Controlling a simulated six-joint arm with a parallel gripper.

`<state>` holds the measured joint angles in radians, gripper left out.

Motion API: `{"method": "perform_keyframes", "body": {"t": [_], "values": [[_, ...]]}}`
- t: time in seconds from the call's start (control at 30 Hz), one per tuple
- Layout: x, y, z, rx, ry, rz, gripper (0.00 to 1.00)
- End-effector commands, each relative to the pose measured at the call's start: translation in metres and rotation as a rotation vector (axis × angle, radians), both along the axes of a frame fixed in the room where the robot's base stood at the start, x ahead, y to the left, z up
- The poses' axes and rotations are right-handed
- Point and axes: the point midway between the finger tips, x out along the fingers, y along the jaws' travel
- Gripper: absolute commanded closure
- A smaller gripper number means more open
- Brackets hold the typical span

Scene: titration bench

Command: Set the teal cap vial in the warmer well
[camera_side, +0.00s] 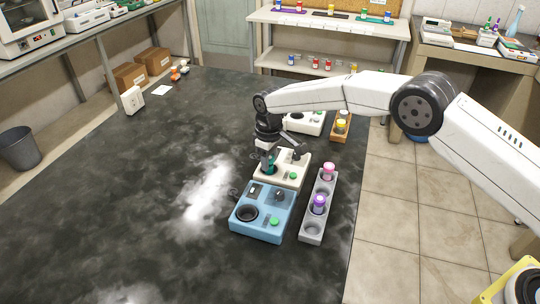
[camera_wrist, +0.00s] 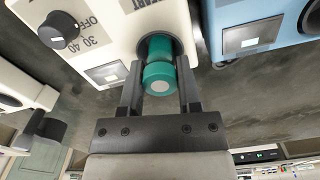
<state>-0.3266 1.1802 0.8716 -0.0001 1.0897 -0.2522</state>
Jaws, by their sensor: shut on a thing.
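The teal cap vial (camera_wrist: 159,70) is between the two fingers of my gripper (camera_wrist: 160,88), which is shut on it. In the wrist view its far end meets the dark round well of the cream warmer (camera_wrist: 98,42), whose dial is marked OFF, 30 and 40. The vial appears lined up with the well and at least partly in it; how deep it sits I cannot tell. In the side view my gripper (camera_side: 268,163) points down over the left part of the cream warmer (camera_side: 292,183), and a little teal shows between the fingers.
A blue device (camera_side: 262,228) with a dark round well stands just in front of the warmer. A grey rack (camera_side: 312,238) to the right holds a pink cap vial (camera_side: 328,171) and a purple cap vial (camera_side: 319,203). Another white device (camera_side: 304,123) stands behind.

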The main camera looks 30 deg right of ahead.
Motion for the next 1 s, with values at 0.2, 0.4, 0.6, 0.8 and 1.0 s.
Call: {"method": "perform_keyframes", "body": {"t": [0.2, 0.4, 0.6, 0.8, 1.0], "values": [[0.0000, 0.0000, -0.0034, 0.000, 0.000, 0.000, 0.95], [-0.0001, -0.0001, -0.0062, 0.000, 0.000, 0.000, 0.95], [0.0000, 0.0000, -0.0089, 0.000, 0.000, 0.000, 0.95], [0.0001, 0.0001, -0.0104, 0.000, 0.000, 0.000, 0.95], [-0.0001, -0.0001, -0.0106, 0.000, 0.000, 0.000, 0.38]]}}
